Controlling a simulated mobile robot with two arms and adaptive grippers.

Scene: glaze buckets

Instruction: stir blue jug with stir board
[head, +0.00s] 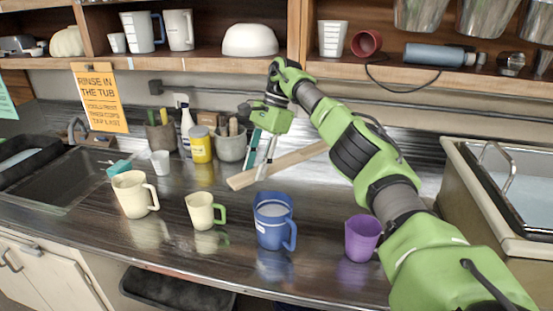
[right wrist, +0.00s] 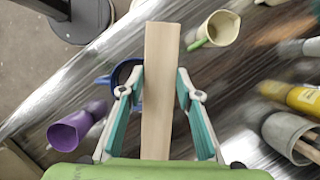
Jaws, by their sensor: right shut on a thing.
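The blue jug (head: 273,222) stands upright on the steel counter at front centre, with light contents inside. In the right wrist view it (right wrist: 103,80) is partly hidden behind a finger and the board. The stir board (head: 290,164) is a long pale wooden strip, held tilted behind the jug, its near end up and left of the jug. My right gripper (head: 259,158) is shut on the board, which (right wrist: 164,80) runs between its teal-padded fingers in the right wrist view. The board is apart from the jug. My left gripper is in neither view.
A cream jug (head: 132,194), a cream jug with green handle (head: 201,211) and a purple jug (head: 361,238) flank the blue jug. A grey pot (head: 231,144) and yellow bottle (head: 200,145) stand behind. A sink (head: 70,180) is left; a shelf (head: 220,66) hangs above.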

